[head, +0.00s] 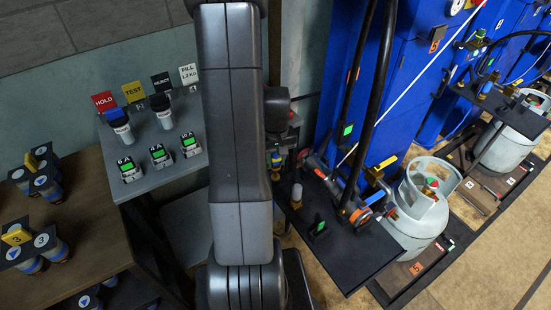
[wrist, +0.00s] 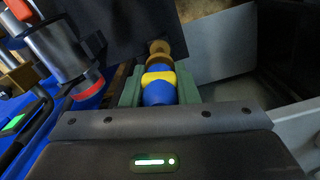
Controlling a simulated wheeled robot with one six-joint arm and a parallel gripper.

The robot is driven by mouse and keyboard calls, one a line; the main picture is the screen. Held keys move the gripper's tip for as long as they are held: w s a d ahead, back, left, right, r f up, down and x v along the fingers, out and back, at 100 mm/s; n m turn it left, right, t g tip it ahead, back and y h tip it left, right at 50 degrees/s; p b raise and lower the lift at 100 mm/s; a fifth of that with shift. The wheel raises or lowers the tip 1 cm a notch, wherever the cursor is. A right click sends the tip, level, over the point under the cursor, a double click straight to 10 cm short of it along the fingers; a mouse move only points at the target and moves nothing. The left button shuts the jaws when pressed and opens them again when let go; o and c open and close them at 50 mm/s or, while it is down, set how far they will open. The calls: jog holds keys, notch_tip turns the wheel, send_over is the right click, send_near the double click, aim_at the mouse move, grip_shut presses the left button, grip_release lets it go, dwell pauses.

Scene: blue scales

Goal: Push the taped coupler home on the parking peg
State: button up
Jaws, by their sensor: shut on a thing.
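The taped coupler (wrist: 159,92) shows in the wrist view as a blue body with a yellow tape band. It sits between the green finger pads of my gripper (wrist: 159,90), which is shut on it. A brass-coloured round part (wrist: 159,48) lies in line beyond the coupler; I cannot tell whether it is the coupler's nose or the peg. In the head view, a small blue and yellow piece, apparently the coupler (head: 276,159), shows just right of my arm. My gripper there is mostly hidden by the arm. How far the coupler sits on the peg cannot be seen.
A metal cylinder with a red ring (wrist: 75,60) stands close left in the wrist view. In the head view, a dark shelf (head: 345,255) carries fittings and black hoses (head: 372,100), beside a gas cylinder (head: 415,215). A grey stand (head: 185,115) with several small containers is at left.

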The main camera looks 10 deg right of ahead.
aim_at(276, 166)
jog(key=shift+f+b, duration=1.7)
jog(key=shift+f, duration=0.35)
jog(key=o, duration=1.1)
jog(key=shift+r, duration=0.1)
notch_tip(276, 166, up, 14)
jog(key=shift+f+p, duration=0.1)
jog(key=shift+p, duration=0.45)
jog(key=shift+f, duration=0.1)
notch_tip(276, 166, down, 14)
jog(key=shift+r+b, duration=0.1)
jog(key=shift+b, duration=0.4)
jog(key=shift+r+p, duration=0.35)
jog(key=shift+r, duration=0.15)
jog(key=shift+f, duration=0.2)
